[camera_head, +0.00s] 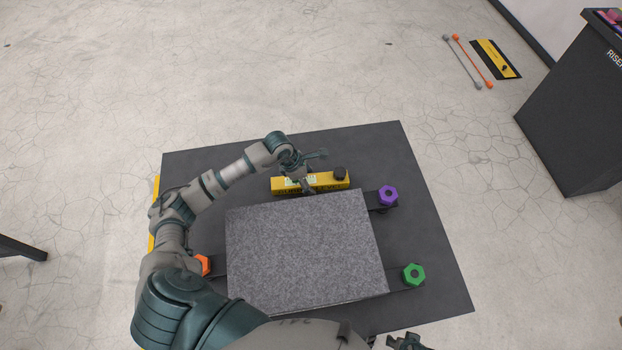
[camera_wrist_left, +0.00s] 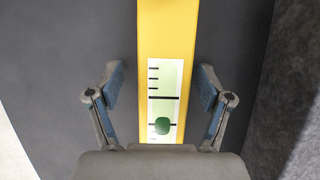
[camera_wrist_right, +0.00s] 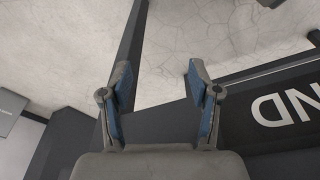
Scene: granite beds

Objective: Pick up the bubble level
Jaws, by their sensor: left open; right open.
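In the left wrist view the level (camera_wrist_left: 167,30) runs between the two open fingers of the left gripper (camera_wrist_left: 162,92), with a gap on each side. Its vial window with a green bubble shows there. My right gripper (camera_wrist_right: 157,85) is open and empty in the right wrist view; only a small piece of it shows at the bottom edge of the head view.
The grey granite block (camera_head: 305,250) lies close in front of the level. Around it are a purple knob (camera_head: 388,195), a green knob (camera_head: 413,274) and an orange knob (camera_head: 203,264). The dark mat (camera_head: 425,225) is otherwise largely clear. A dark cabinet (camera_head: 572,120) stands at right.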

